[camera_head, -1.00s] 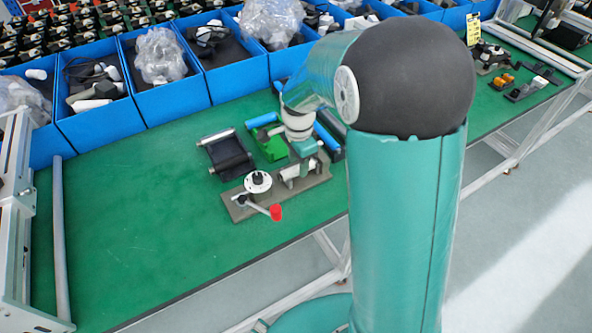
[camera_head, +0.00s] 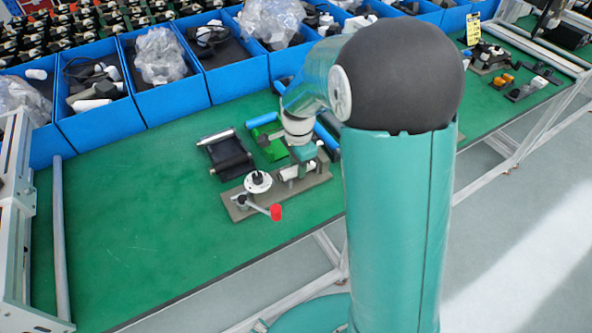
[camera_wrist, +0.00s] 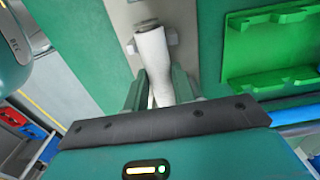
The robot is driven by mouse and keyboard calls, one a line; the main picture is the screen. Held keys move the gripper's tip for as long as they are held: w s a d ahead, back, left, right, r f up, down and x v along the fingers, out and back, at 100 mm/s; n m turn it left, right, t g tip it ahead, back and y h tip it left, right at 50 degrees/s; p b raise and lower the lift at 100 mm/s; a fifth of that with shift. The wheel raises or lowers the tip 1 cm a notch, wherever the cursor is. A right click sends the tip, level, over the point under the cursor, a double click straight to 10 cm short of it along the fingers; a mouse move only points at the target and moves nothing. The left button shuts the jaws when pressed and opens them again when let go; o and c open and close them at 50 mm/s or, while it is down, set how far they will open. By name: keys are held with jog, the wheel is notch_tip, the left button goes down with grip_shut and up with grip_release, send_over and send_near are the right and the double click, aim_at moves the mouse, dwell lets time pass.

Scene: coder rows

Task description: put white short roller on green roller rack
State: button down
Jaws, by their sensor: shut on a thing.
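The white short roller (camera_wrist: 152,62) is between the two green fingers of my gripper (camera_wrist: 155,88) in the wrist view, and the gripper is shut on it. It lies over the grey fixture plate (camera_wrist: 125,20); I cannot tell whether it touches it. In the head view my gripper (camera_head: 303,160) points down over the right part of that grey fixture (camera_head: 315,180), and the roller is mostly hidden. The green roller rack (camera_head: 272,149) lies on the table just behind the gripper, partly hidden by my arm. It shows empty to the right in the wrist view (camera_wrist: 236,55).
A black roller rack (camera_head: 228,155) is left of the green one. Blue rollers (camera_head: 262,119) lie behind. A crank with a red knob (camera_head: 276,212) sticks out from the fixture's front. Blue bins (camera_head: 170,105) line the back.

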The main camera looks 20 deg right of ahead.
jog(key=shift+r, duration=0.1)
jog(key=shift+r, duration=2.15)
jog(key=shift+s, duration=0.1)
